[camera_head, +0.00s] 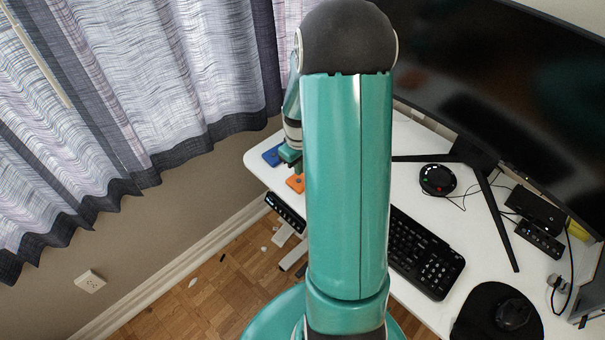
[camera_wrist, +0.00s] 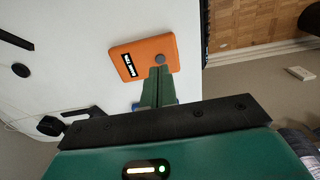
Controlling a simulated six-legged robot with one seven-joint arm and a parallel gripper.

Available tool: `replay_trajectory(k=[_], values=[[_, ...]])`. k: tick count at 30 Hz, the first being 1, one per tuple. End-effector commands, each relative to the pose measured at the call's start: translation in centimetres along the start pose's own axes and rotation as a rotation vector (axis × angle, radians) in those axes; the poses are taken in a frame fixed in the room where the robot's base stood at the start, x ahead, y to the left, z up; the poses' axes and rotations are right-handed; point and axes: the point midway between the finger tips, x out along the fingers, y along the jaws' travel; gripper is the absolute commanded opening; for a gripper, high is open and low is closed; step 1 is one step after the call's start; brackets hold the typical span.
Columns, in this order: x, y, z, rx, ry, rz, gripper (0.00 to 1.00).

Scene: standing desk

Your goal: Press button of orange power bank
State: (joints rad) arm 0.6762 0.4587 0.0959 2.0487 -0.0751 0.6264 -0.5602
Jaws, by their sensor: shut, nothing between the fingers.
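The orange power bank (camera_wrist: 146,54) lies flat on the white desk (camera_wrist: 75,75), with a black and white label and a round grey button (camera_wrist: 160,59) near one corner. In the head view the orange power bank (camera_head: 296,183) shows near the desk's left corner, partly hidden by my arm. My gripper (camera_wrist: 160,72) is shut and empty. In the wrist view its fingertips appear right beside the grey button; I cannot tell whether they touch it. In the head view my gripper (camera_head: 291,160) is over the desk corner, close to the power bank.
A blue object (camera_head: 272,155) lies beside the orange power bank. A keyboard (camera_head: 424,252), a round black device (camera_head: 437,179), a mouse (camera_head: 512,314) and a large monitor (camera_head: 500,90) are farther right. A curtain (camera_head: 130,90) hangs left of the desk.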

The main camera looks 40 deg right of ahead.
Motion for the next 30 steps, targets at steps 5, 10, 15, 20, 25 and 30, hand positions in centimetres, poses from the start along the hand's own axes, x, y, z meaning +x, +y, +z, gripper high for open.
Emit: replay_trajectory(k=[5, 10, 15, 20, 25, 30], values=[[-3.8, 0.1, -0.3, -0.001, 0.004, 0.005, 0.00], [-7.1, 0.1, -0.5, 0.000, 0.005, 0.004, 0.00], [-9.1, 0.0, -0.5, 0.000, 0.002, 0.003, 0.00], [-9.6, 0.0, -0.5, 0.000, 0.001, 0.002, 0.00], [-9.6, 0.1, -0.4, 0.000, 0.001, 0.002, 0.00], [-9.6, 0.1, -0.3, 0.000, 0.001, 0.002, 0.00]])
